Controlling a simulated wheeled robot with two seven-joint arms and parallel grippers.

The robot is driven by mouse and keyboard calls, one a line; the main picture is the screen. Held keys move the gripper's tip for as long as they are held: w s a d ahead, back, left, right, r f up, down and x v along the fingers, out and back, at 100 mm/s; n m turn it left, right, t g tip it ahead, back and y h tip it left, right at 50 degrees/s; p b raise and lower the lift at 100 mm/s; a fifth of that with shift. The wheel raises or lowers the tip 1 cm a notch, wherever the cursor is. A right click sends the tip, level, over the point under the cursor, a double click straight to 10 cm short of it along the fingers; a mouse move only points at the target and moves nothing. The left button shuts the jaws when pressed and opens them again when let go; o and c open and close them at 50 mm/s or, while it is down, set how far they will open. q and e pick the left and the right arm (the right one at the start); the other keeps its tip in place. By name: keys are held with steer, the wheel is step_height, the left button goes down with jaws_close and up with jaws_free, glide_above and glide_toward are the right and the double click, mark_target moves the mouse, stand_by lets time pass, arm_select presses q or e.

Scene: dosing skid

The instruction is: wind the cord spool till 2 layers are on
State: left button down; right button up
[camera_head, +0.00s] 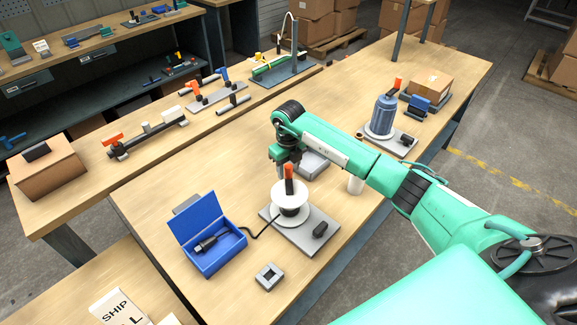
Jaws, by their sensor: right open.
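The cord spool (290,206) has white flanges and a dark core, and stands on a grey base plate (318,236) on the wooden table. An orange handle (289,180) sticks up at its top. A black cord (262,229) runs from the spool to the left, into an open blue box (219,262) where a dark plug (205,244) lies. How many layers are wound is too small to tell. My right gripper (283,163) points down just above and behind the orange handle. It is open; whether it touches the handle cannot be told. My left gripper is not in view.
A black knob (320,229) sits on the base plate. A small grey square block (268,277) lies in front. A blue motor (382,115) and a cardboard box (430,83) stand further back right.

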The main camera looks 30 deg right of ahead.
steer(key=shift+c, duration=0.3)
jaws_close()
steer(key=shift+s+d+m+b, duration=0.2)
steer(key=shift+d+m, duration=0.1)
steer(key=shift+m, duration=0.35)
steer(key=shift+s+d+m+b, duration=0.15)
steer(key=shift+d+m, duration=0.15)
steer(key=shift+m, duration=0.35)
steer(key=shift+s+d+m, duration=0.2)
steer(key=shift+m, duration=0.4)
steer(key=shift+s+d+m, duration=0.15)
steer(key=shift+d+m, duration=0.05)
steer(key=shift+m, duration=0.4)
steer(key=shift+s+d+m+b, duration=0.2)
steer(key=shift+s+m, duration=0.25)
steer(key=shift+m, duration=0.6)
steer(key=shift+s+d+m+b, duration=0.1)
steer(key=shift+s+d+m, duration=0.25)
steer(key=shift+m, duration=0.7)
